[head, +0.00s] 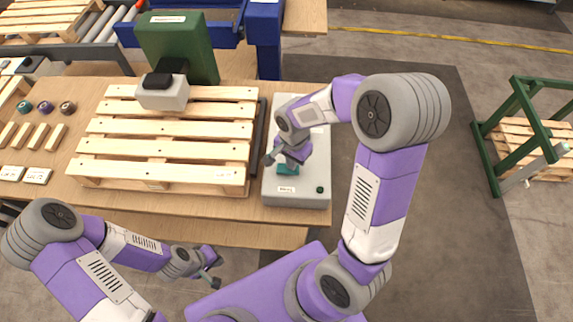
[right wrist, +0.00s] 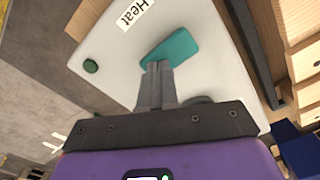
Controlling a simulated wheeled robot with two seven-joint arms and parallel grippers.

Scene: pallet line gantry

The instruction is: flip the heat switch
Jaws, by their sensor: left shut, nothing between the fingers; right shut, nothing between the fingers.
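The heat switch is a teal rocker (head: 288,169) on a light grey control box (head: 297,195) at the right end of the wooden table. In the right wrist view the teal rocker (right wrist: 172,48) lies beside a "Heat" label (right wrist: 133,13). My right gripper (head: 270,159) is shut and empty over the box. In the right wrist view its fingertips (right wrist: 157,68) are at the rocker's near edge, overlapping it; I cannot tell whether they touch. My left gripper (head: 217,285) is shut and empty, in front of the table's front edge.
A small dark green button (head: 320,189) sits on the box's front right corner. A wooden pallet (head: 165,178) with a green and grey machine (head: 178,48) stands left of the box. Coloured rolls (head: 46,107) and small wooden blocks (head: 38,135) lie at the left. Open floor lies right of the table.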

